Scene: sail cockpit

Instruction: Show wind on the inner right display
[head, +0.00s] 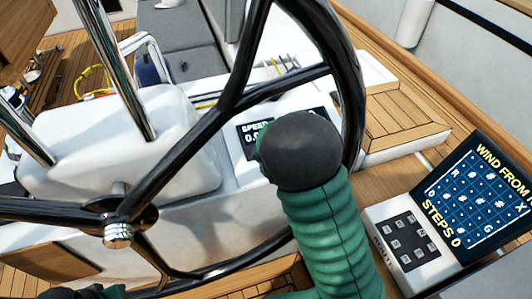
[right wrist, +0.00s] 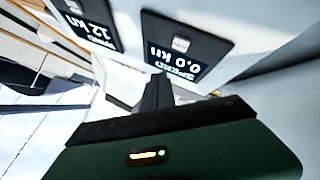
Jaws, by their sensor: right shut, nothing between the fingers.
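In the head view a dark display (head: 251,143) behind the steering wheel reads SPEED 0.0; my right arm covers part of it. Another dark display edge (head: 320,113) shows to the right of my arm, its text hidden. In the right wrist view, upside down, one display (right wrist: 185,47) reads SPEED 0.0 kn and a second one (right wrist: 88,22) at the upper left reads 12 kn, its label apparently WIND. My right gripper (right wrist: 158,88) is shut and empty just in front of these displays; contact cannot be told. My left gripper's fingers are not seen.
A keypad box (head: 408,240) and a tilted screen (head: 480,195) reading WIND FROM and STEPS 0 are at the right. A wooden bench (head: 405,115) lies behind.

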